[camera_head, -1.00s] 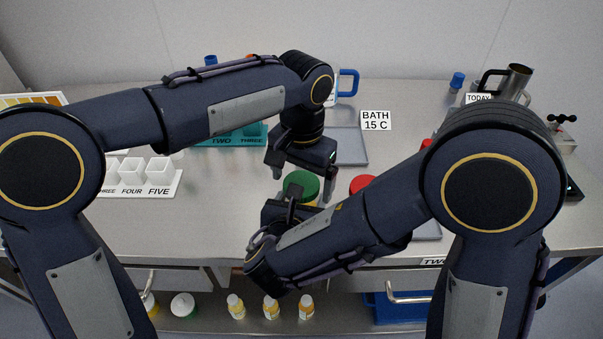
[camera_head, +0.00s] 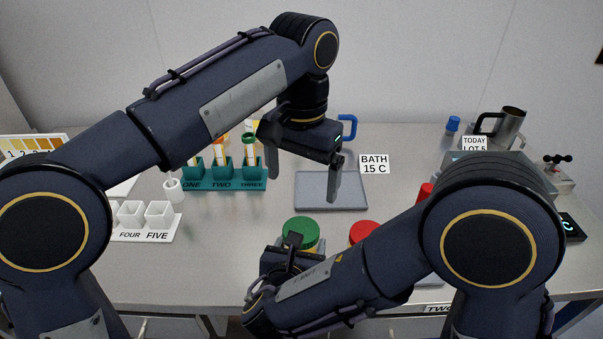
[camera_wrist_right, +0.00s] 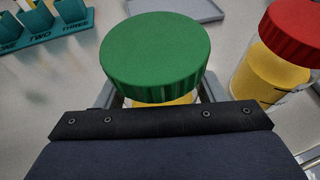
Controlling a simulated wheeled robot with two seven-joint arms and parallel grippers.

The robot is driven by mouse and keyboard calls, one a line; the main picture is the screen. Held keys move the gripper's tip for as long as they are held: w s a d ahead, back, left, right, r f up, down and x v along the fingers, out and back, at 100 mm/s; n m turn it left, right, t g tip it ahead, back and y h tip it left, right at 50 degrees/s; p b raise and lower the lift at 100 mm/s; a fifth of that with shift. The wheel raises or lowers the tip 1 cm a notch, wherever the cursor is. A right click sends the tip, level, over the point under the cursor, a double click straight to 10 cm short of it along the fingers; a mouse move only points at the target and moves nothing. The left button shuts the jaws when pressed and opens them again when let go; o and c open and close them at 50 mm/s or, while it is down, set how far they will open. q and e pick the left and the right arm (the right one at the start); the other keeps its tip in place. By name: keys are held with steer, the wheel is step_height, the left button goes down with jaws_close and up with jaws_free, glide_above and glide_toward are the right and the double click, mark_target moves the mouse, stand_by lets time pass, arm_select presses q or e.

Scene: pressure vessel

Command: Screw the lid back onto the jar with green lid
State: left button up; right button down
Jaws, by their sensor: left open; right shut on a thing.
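The jar with the green lid (camera_head: 301,233) stands on the bench in front of my right gripper. In the right wrist view the green lid (camera_wrist_right: 155,52) sits on top of the jar, over its yellow contents (camera_wrist_right: 165,99). I cannot tell how tightly it is seated. My right gripper (camera_head: 292,247) is shut on the jar body below the lid; its fingers show at both sides of the jar in the wrist view. My left gripper (camera_head: 300,165) is open and empty, raised above the bench behind the green lid, with its fingers apart.
A red-lidded jar (camera_head: 364,234) stands close to the right, also in the wrist view (camera_wrist_right: 285,65). A grey tray (camera_head: 350,203) labelled BATH 15 C (camera_head: 374,164) lies behind. A teal tube rack (camera_head: 222,178) and white cups (camera_head: 145,215) stand left. A steel pitcher (camera_head: 511,123) stands back right.

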steer(key=shift+c, duration=1.2)
jaws_free()
steer(key=v, duration=0.8)
steer(key=shift+f, duration=0.1)
